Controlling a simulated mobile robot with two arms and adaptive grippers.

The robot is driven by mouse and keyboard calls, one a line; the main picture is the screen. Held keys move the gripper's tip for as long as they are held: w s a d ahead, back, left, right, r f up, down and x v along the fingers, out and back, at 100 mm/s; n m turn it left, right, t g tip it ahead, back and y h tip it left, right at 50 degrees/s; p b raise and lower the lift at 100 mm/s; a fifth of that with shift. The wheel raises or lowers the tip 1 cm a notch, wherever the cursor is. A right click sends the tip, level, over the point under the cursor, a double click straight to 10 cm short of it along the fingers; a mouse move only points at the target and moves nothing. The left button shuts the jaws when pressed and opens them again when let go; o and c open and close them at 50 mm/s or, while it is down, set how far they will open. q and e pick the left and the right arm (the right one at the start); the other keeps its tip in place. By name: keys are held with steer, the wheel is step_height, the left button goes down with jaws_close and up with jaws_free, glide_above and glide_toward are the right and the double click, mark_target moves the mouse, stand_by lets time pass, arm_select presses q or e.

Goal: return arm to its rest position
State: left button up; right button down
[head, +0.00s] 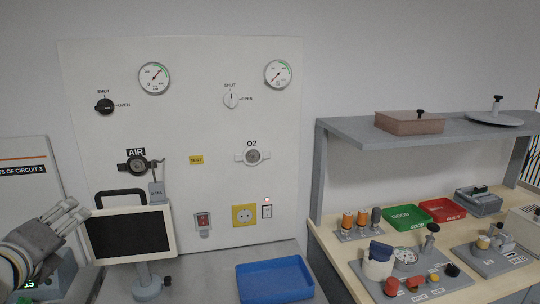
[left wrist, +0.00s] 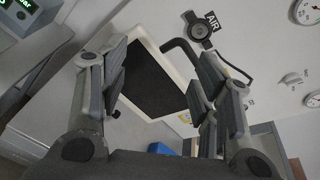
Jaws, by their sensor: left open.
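My left gripper (head: 76,216) is at the lower left of the head view, beside the left edge of a small monitor (head: 128,235) with a dark screen and a black handle on top. In the left wrist view my left gripper (left wrist: 163,75) has its fingers spread wide, with nothing between them. The monitor (left wrist: 152,82) shows beyond the gap, and I cannot tell how far its frame is from the fingers. My right arm and gripper are not in view.
A wall panel (head: 190,90) carries gauges, knobs and AIR and O2 ports. A blue tray (head: 275,280) lies on the grey counter. At right, a wooden bench holds a green tray (head: 407,218), a red tray (head: 442,210) and parts under a grey shelf (head: 350,130). A device with green digits (left wrist: 28,12) is at left.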

arm_select(q)
steer(key=s+d+f+n+g, duration=0.1)
steer(key=s+f+n+g, duration=0.2)
steer(key=f, duration=0.5)
steer(key=s+d+f+n+g, duration=0.1)
steer(key=s+f+n, duration=0.3)
steer(key=f, duration=0.5)
steer(key=s+d+f+n+g, duration=0.1)
steer(key=d+f+n, duration=0.1)
steer(key=f+n, duration=0.45)
steer(key=s+d+f+n+g+h, duration=0.4)
steer(key=s+d+f+n+g, duration=0.45)
steer(key=s+d+f, duration=0.7)
steer(key=s+a+f+n, duration=0.1)
steer(key=s+f, duration=0.1)
steer(key=f, duration=1.2)
steer(key=s+a+f, duration=0.1)
steer(key=f, duration=1.3)
steer(key=s+a+f, duration=0.3)
steer(key=s+f, duration=1.1)
steer(key=s, duration=0.2)
steer(key=shift+f+y, duration=0.3)
steer(key=shift+f, duration=0.05)
steer(key=shift+s+g, duration=0.1)
steer(key=shift+g, duration=0.15)
